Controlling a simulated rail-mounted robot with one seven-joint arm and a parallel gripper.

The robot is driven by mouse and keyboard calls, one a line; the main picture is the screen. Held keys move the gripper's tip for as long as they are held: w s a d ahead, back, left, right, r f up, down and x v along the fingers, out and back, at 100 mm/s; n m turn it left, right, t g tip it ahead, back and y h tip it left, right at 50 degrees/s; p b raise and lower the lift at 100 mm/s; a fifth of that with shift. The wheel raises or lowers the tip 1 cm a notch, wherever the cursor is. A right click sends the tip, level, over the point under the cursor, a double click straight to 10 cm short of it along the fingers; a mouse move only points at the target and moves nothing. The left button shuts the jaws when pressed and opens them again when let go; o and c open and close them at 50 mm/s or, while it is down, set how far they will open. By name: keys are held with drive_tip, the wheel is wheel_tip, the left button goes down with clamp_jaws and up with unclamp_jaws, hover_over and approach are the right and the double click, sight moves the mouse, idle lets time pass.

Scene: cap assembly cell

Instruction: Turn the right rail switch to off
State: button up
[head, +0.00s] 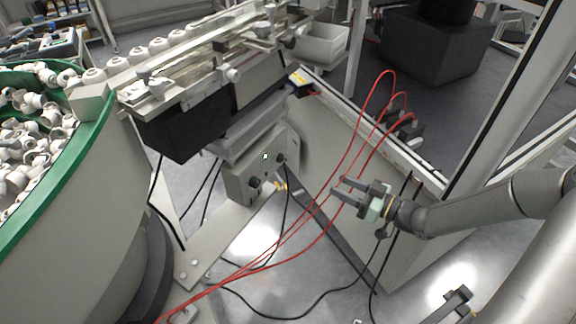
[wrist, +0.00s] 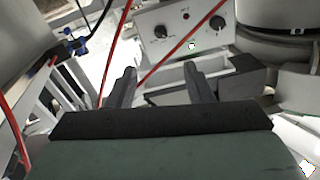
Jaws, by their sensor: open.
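A light grey control box (head: 250,178) sits below the rail, with a dark round knob at its left (head: 254,182) and another at its right (head: 281,159). In the wrist view its panel (wrist: 176,18) faces me, showing the left knob (wrist: 160,31) with a pale pointer mark and the right knob (wrist: 217,22). A small green-and-white mark (wrist: 192,45) lies between and below them. The knob labels are too small to read. My gripper (head: 345,190) is open and empty, to the right of the box and apart from it. Its fingers (wrist: 161,74) point toward the panel.
Red cables (head: 352,150) loop between my gripper and the box; one crosses the wrist view (wrist: 180,46). A green-rimmed bowl feeder (head: 75,140) with white caps stands at left. The rail (head: 190,75) runs above the box. Black cables lie on the floor.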

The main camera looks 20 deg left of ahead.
sight(285, 161)
drive_tip(key=b+x, duration=0.1)
drive_tip(key=x, duration=1.6)
drive_tip(key=shift+a, duration=0.2)
drive_tip(key=c, duration=1)
